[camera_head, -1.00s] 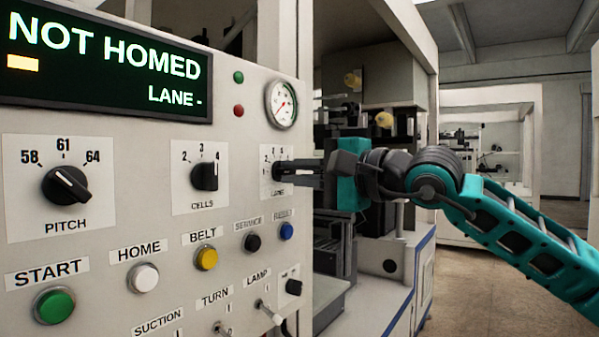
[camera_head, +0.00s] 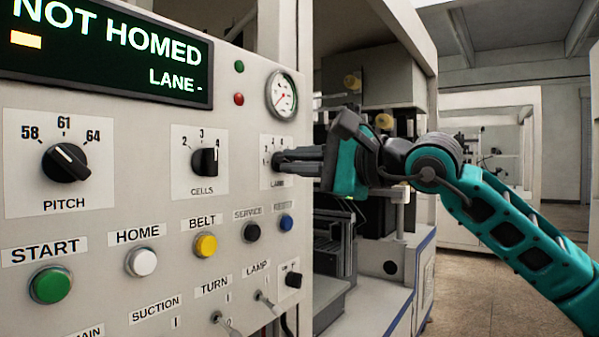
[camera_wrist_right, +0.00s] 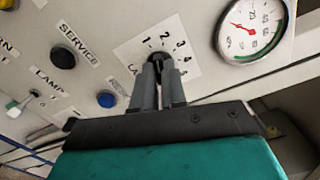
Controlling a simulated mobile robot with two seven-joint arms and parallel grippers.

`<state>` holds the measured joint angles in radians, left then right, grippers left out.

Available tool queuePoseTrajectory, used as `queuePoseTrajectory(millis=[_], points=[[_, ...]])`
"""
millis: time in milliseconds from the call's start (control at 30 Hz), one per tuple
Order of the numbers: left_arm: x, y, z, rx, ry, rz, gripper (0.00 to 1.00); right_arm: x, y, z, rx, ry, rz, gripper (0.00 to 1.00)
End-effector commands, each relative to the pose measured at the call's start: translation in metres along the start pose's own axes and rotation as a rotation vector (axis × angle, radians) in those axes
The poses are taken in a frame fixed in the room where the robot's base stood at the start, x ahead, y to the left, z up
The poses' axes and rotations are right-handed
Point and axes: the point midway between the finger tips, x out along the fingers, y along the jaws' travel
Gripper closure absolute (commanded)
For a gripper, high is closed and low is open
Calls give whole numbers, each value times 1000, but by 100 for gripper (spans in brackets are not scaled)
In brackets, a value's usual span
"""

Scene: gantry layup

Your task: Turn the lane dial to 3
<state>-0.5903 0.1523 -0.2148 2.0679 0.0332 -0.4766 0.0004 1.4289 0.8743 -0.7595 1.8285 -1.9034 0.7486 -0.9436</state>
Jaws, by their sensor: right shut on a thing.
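The lane dial (camera_head: 276,160) is a small black knob on a white label at the right edge of the upright panel. My right gripper (camera_head: 284,161) reaches in from the right and is shut on the knob. In the wrist view its two grey fingers (camera_wrist_right: 157,75) sit either side of the knob. They hide most of it, so I cannot read its pointer. The display (camera_head: 110,50) reads NOT HOMED and "LANE -". My left gripper is not in view.
The cells dial (camera_head: 204,162) and pitch dial (camera_head: 66,163) are left of the lane dial. The gauge (camera_head: 281,95) is just above it; the blue button (camera_head: 286,222) and black service button (camera_head: 252,232) are below. Toggle switches stick out lower down.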

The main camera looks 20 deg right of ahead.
Motion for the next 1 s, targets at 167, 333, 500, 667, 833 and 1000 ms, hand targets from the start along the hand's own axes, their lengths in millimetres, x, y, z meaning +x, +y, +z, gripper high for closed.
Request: queuePoseTrajectory(millis=[167,333,500,667,833,1000], points=[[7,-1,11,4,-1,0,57,0,3,-1,172,0,1,100],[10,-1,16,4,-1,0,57,0,2,-1,332,1,0,100],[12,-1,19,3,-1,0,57,0,2,-1,493,1,1,100],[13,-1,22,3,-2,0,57,0,2,-1,635,1,1,100],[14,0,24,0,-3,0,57,0,1,0,764,2,2,100],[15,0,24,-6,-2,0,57,0,1,-1,860,2,1,100]])
